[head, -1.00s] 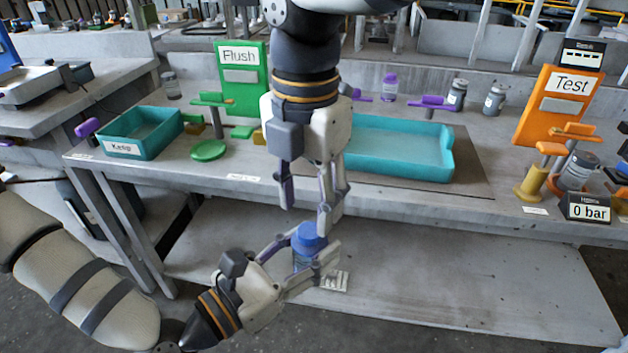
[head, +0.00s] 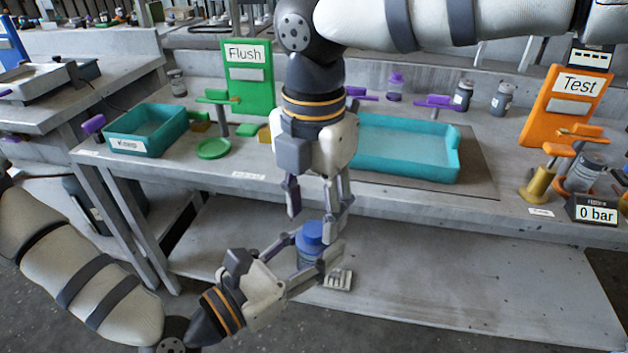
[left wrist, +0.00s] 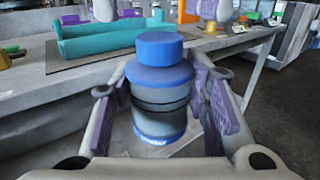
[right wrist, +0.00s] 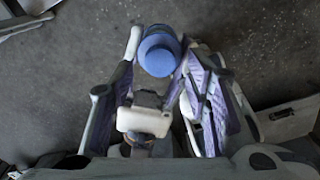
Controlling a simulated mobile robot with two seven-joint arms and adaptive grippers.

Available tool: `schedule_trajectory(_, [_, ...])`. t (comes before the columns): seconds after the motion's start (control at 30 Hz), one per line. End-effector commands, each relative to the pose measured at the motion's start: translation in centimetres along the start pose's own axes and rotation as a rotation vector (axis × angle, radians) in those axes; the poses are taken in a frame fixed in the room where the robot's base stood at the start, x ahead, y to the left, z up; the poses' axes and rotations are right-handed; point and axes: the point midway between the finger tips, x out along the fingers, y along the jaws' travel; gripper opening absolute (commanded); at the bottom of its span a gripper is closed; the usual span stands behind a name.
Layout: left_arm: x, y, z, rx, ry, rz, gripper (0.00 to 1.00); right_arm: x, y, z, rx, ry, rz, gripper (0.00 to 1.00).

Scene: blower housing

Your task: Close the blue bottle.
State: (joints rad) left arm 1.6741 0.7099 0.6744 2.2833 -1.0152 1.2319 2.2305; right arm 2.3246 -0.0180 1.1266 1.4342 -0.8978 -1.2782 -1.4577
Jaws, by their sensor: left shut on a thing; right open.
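The blue bottle (head: 308,258) has a grey-blue body and stands upright in my left gripper (head: 308,268). The left wrist view shows its body (left wrist: 160,105) between the two purple-padded fingers. A round blue cap (left wrist: 158,48) sits on top of the bottle; I cannot tell how tightly it is screwed on. My right gripper (head: 314,215) points down from above and is open. Its fingertips are on either side of the cap. The right wrist view shows the cap (right wrist: 160,54) between the open fingertips, close to both; I cannot tell whether they touch it.
Behind the grippers is a grey workbench (head: 420,203) with a turquoise tray (head: 405,160), a "Keep" tray (head: 145,146), a green "Flush" sign (head: 248,75) and an orange "Test" sign (head: 568,105).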

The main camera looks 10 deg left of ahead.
Motion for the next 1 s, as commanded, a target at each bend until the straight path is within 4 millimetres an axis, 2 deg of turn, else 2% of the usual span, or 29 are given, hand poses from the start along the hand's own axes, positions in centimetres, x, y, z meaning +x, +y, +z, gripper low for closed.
schedule_trajectory(0.2, [0.0,0.0,0.1,0.001,-0.002,0.000,0.00,2.3,0.0,0.0,0.000,0.000,0.000,0.44])
schedule_trajectory(0.53, [0.0,0.0,0.1,0.001,-0.002,0.000,0.00,2.6,0.0,0.0,0.001,-0.001,0.000,0.44])
schedule_trajectory(0.7, [0.0,0.0,0.1,0.001,-0.002,0.000,0.00,2.6,0.0,0.0,0.001,-0.001,0.000,0.05])
schedule_trajectory(0.73, [0.0,0.0,0.1,0.001,-0.002,0.000,0.00,2.6,0.0,0.0,0.001,-0.001,0.000,0.00])
schedule_trajectory(0.87, [0.0,0.0,0.1,0.001,-0.002,0.000,0.00,2.6,0.0,0.0,0.004,-0.002,0.000,0.00])
schedule_trajectory(1.0, [0.0,0.0,0.1,0.001,-0.002,0.000,0.00,2.5,0.0,0.1,0.204,-0.006,-0.001,0.00])
